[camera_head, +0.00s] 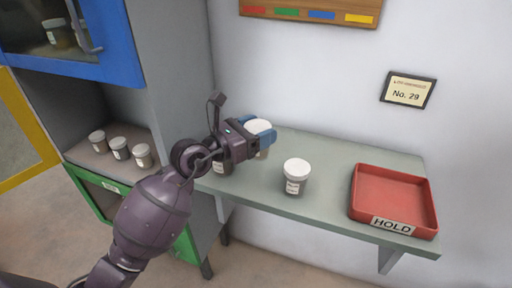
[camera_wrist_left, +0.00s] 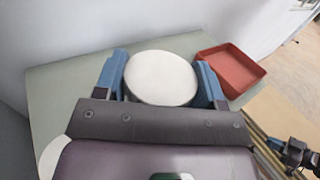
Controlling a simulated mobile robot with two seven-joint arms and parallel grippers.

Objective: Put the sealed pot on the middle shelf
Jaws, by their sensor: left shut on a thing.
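My left gripper (camera_head: 260,133) is shut on a white-lidded pot (camera_head: 262,125), with blue fingers on both sides. Its round lid (camera_wrist_left: 161,78) fills the middle of the left wrist view between the fingertips (camera_wrist_left: 160,80). The pot is upright at the back left of the bench; I cannot tell whether it touches the bench. The middle shelf (camera_head: 98,160) is the open bay of the grey cabinet at left, between the blue and green doors. Several dark details at the left wrist view's lower right may be my right arm; its jaws are unclear.
A second white-lidded pot (camera_head: 297,177) stands on the bench (camera_head: 325,212), and another (camera_head: 222,167) is partly hidden by my wrist. A red HOLD tray (camera_head: 395,200) is at right. Three pots (camera_head: 120,148) stand in a row on the shelf. A yellow door (camera_head: 22,135) hangs open at left.

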